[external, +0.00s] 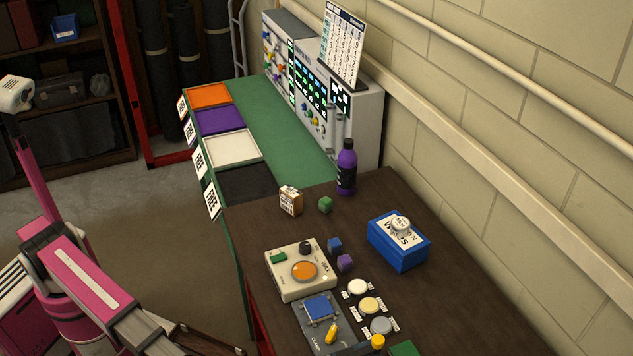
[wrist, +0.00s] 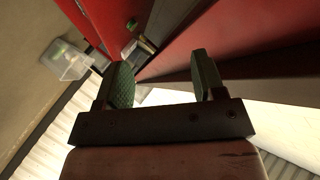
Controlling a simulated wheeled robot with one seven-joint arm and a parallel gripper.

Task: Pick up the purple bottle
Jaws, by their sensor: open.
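The purple bottle (external: 346,170) stands upright on the dark wooden table (external: 240,222), near its far end, close to the wall-side panel. It has a dark cap and a dark label. The bottle does not show in the wrist view. My gripper (wrist: 162,85) is open and empty in the wrist view, with its two green-padded fingers apart. In the external view my pink arm is at the lower left, well away from the bottle, and the gripper itself is not clearly visible there.
A blue box (external: 398,245) is nearer, to the right. A beige button box (external: 293,284) is farther forward. A control panel (external: 352,112) rises behind the bottle.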

